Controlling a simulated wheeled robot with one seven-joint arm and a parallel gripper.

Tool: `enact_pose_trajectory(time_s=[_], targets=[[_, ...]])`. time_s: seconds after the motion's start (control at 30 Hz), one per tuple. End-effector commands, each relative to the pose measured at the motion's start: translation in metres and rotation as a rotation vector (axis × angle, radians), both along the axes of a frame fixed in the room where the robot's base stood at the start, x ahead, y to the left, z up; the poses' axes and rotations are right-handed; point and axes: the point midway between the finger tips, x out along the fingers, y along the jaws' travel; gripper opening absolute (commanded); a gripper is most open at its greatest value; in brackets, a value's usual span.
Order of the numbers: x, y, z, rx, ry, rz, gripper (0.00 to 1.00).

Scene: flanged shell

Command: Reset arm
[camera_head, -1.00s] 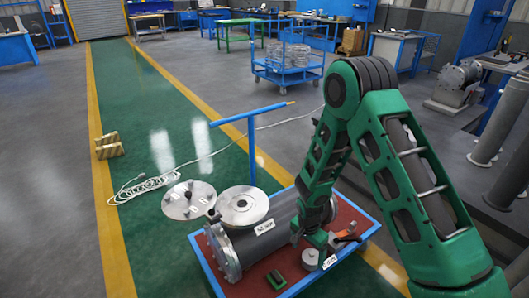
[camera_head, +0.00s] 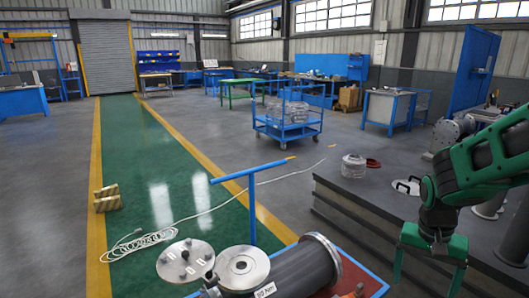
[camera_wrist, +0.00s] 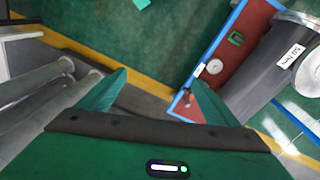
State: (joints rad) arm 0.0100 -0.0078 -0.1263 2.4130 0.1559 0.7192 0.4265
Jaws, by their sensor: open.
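My gripper (camera_head: 428,272) hangs at the right of the head view, pointing down, with its two green fingers apart and nothing between them. In the wrist view my open gripper (camera_wrist: 158,78) also shows empty, over the floor beside the cart. The dark grey flanged shell (camera_head: 302,272) lies on the red-topped cart (camera_head: 372,284), left of my gripper and apart from it. In the wrist view the shell (camera_wrist: 262,72) lies at the right, with a white label. The cart's lower part is cut off in the head view.
Two silver discs, one with knobs (camera_head: 186,262) and one round cover (camera_head: 242,268), sit left of the shell. A grey platform (camera_head: 365,215) carrying metal parts stands behind my arm. A blue trolley (camera_head: 287,130) stands farther back. A white cable (camera_head: 140,243) lies on the green floor lane.

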Motion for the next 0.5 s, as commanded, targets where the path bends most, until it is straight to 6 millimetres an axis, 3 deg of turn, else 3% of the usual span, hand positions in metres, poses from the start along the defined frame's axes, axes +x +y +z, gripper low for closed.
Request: enact_pose_trajectory(time_s=[0.2,0.5], targets=[[-0.064,-0.021,0.041,0.036,0.000,0.027,0.84],[-0.145,-0.026,0.071,0.101,-0.005,0.082,0.84]])
